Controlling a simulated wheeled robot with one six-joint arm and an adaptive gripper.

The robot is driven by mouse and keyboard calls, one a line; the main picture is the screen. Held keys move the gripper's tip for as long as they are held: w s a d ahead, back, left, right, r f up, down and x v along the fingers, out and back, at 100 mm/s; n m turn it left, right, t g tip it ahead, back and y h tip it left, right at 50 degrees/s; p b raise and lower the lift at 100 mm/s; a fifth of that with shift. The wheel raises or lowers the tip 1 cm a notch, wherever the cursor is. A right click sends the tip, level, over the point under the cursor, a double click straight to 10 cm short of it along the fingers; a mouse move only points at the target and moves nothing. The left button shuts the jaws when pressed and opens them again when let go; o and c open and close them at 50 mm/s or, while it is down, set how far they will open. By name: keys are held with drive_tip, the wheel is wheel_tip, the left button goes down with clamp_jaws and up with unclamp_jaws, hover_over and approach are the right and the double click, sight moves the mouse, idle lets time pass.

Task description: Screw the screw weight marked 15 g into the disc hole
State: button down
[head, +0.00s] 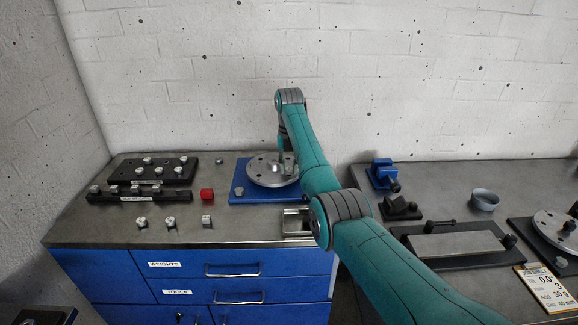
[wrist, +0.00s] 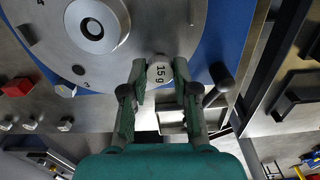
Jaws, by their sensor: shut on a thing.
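The screw weight marked 15 g (wrist: 160,73) shows its round pale face in the wrist view. My gripper (wrist: 160,80) is shut on it, one finger on each side. The weight is over the rim of the grey disc (wrist: 185,25); I cannot tell whether it touches the disc or is threaded into a hole. In the head view the disc (head: 262,180) lies on a blue base (head: 240,196), with my arm in front of its right part. The weight does not show clearly in the head view.
A black rack (head: 128,176) with several weights stands at the left, beside a red block (head: 207,195). Several loose weights stand near the bench's front edge. A metal tray (head: 296,222) is in front of the disc. The right bench (head: 440,175) holds a cup (head: 484,200) and another disc.

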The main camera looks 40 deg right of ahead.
drive_tip(key=shift+f, duration=0.3)
idle(0.4)
drive_tip(key=m, duration=0.6)
drive_tip(key=shift+m, duration=0.3)
drive_tip(key=m, duration=0.3)
drive_tip(key=shift+f, duration=0.1)
drive_tip(key=m, duration=0.4)
drive_tip(key=shift+m, duration=0.4)
drive_tip(key=m, duration=0.3)
drive_tip(key=shift+m, duration=0.3)
drive_tip(key=shift+m, duration=0.4)
